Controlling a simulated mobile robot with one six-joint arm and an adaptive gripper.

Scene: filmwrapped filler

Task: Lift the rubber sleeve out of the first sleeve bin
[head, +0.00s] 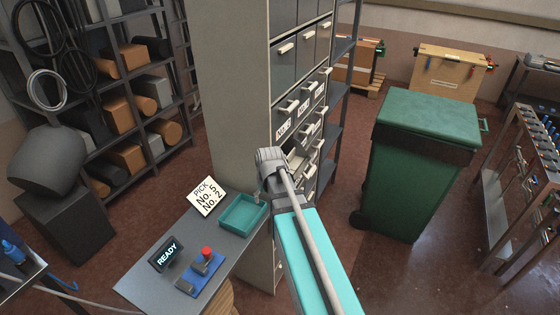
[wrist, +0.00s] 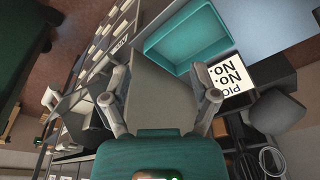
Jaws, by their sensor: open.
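No rubber sleeve can be made out in either view. The tall cabinet (head: 232,85) carries columns of drawer bins with pale handles and small labels, too small to read surely. One bin (head: 294,155) stands pulled out, partly hidden behind my arm, and its contents cannot be seen. Which bin is the first sleeve bin I cannot tell. My gripper is in front of the cabinet, above and beside the teal tray. In the wrist view my gripper (wrist: 162,92) is open, its two fingers wide apart with nothing between them. The cabinet's drawer fronts (wrist: 108,40) show left of the fingers.
A teal tray (head: 235,221) sits on the grey bench (head: 150,285) by a sign (head: 207,197) reading "PICK No. 5 No. 2". A READY display (head: 166,254) and red button (head: 207,252) are nearby. A green wheeled bin (head: 410,185) stands right of the cabinet.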

